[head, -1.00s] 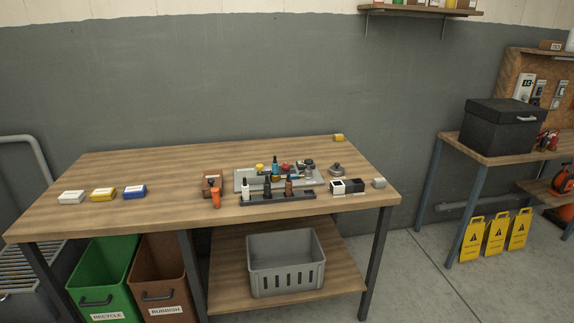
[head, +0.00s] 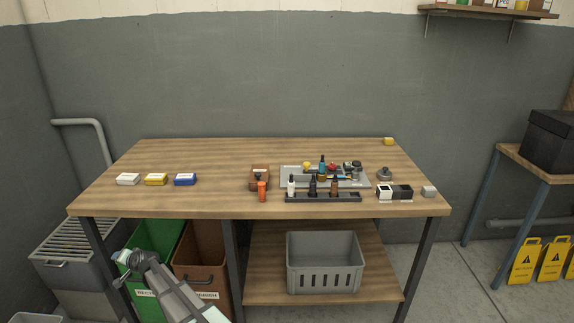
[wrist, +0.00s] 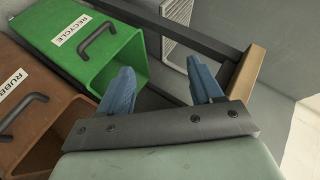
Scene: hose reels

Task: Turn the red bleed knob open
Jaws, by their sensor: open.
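The red knob (head: 332,167) shows small on a grey tray-like panel (head: 292,181) towards the right of the workbench in the head view. A yellow knob (head: 306,165) and a blue-capped part are close to it. Which way the red knob is turned is too small to tell. My gripper (wrist: 165,82) is open and empty in the wrist view, its two blue fingers apart in front of the bins. In the head view my arm reaches in at the lower left, below the bench top and well away from the red knob.
The green bin (wrist: 75,45) and brown bin (wrist: 35,110) are near my gripper.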

